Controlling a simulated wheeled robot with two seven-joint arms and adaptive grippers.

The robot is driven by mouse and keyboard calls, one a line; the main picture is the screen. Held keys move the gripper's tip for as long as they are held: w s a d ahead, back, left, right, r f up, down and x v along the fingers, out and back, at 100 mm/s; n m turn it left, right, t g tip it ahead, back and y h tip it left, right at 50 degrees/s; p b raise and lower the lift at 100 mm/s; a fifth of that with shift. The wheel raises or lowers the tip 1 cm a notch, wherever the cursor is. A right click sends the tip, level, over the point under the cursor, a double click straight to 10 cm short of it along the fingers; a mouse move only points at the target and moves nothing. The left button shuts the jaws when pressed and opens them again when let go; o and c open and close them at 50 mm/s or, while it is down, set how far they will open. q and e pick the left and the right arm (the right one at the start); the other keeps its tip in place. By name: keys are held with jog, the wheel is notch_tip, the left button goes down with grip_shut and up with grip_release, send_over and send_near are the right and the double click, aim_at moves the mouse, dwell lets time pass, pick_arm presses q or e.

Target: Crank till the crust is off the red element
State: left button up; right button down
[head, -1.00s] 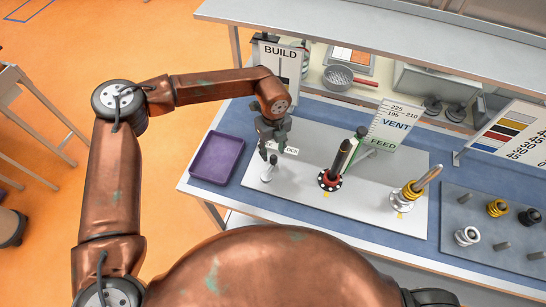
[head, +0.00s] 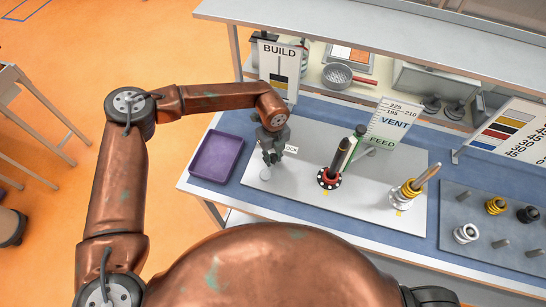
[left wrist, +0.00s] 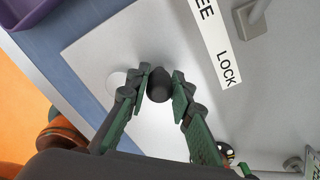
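The red element is a red collar (head: 328,179) on a black-and-white base, with a dark rod (head: 340,155) leaning up from it, in the middle of the light plate. My left gripper (head: 270,156) is over the plate's left part, left of the red element. In the left wrist view a black rounded knob (left wrist: 159,85) lies between the spread fingers (left wrist: 160,78) of this gripper. The fingers look open around the knob, with a small gap at the right. A pale round disc (left wrist: 117,82) shows beside the left finger. My right gripper is out of view.
A yellow-and-white element (head: 405,192) with a tan rod stands at the plate's right. A purple tray (head: 217,157) lies left of the plate. A grey board (head: 500,235) with several rings and pegs is at right. BUILD (head: 279,68) and VENT/FEED (head: 396,122) signs stand behind.

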pick_arm(q)
grip_shut()
jog(key=shift+s+d+m, duration=0.1)
jog(key=shift+d+m, duration=0.05)
jog(key=shift+m, duration=0.15)
